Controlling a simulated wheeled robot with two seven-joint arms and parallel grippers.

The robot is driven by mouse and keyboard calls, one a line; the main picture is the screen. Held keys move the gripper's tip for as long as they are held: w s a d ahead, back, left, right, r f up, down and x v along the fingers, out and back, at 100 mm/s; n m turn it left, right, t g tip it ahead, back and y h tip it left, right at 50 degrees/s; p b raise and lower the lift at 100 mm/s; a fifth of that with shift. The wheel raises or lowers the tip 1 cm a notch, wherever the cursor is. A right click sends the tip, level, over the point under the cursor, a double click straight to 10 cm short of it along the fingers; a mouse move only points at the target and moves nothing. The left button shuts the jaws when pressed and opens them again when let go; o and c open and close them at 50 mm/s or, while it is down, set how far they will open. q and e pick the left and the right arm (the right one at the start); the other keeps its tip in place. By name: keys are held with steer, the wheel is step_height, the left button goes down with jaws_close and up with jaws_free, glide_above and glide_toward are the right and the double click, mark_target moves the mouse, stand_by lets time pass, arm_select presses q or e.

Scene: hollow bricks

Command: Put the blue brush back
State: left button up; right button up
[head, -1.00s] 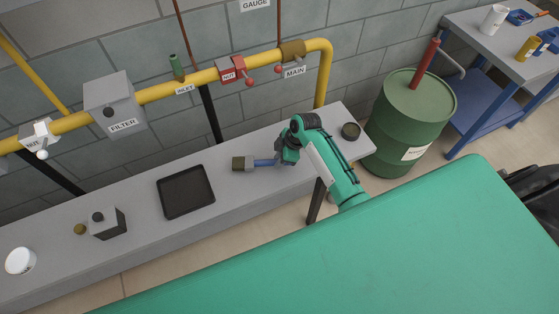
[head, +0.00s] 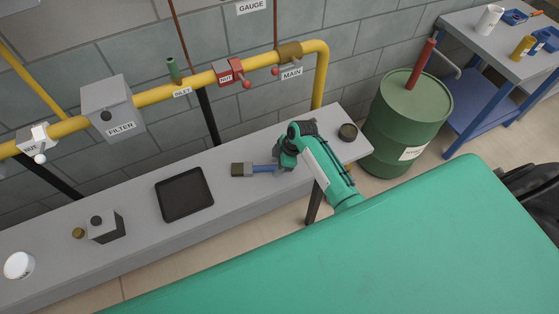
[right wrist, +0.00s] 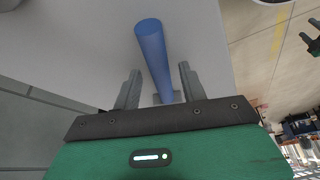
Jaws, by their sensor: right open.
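My right gripper (head: 284,165) is low over the bench at the handle's end. In the right wrist view the blue handle (right wrist: 154,55) runs between the two open fingers of my gripper (right wrist: 158,88). I see space between the handle and both fingers.
A black tray (head: 185,194) lies left of the brush. A small dark round dish (head: 348,132) is behind my right arm. A grey box (head: 104,226) and a white round container (head: 19,265) stand farther left. The yellow pipe (head: 195,82) runs along the wall. A green drum (head: 406,115) is right.

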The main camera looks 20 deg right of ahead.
steer(key=shift+d+r, duration=0.1)
steer(key=shift+r, duration=0.15)
steer(key=b+v, duration=0.2)
steer(key=v, duration=0.9)
steer(key=shift+r, duration=0.25)
steer(key=shift+s+d, duration=0.1)
steer(key=shift+d, duration=0.05)
